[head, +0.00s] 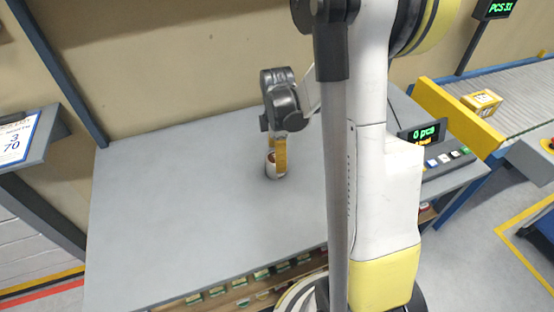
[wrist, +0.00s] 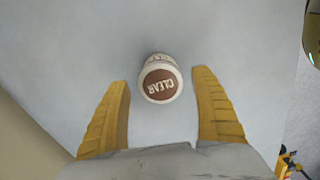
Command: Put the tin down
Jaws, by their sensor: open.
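The tin (head: 274,170) is a small white can with a brown top. It stands upright on the grey table (head: 180,200), near the middle. In the wrist view the tin (wrist: 160,80) shows its brown lid marked "CLEAR". My gripper (head: 280,158) is just above and around the tin, pointing down, with yellow fingers. In the wrist view the fingers (wrist: 165,105) are spread wide to either side, with clear gaps to the tin, which lies a little beyond the fingertips. The finger in front hides part of the tin in the head view.
A scale display (head: 425,133) with buttons stands at the table's right end. A conveyor (head: 520,95) carrying a yellow box (head: 482,102) lies beyond a yellow barrier (head: 455,115). Shelves with several small items show under the front edge. The table around the tin is clear.

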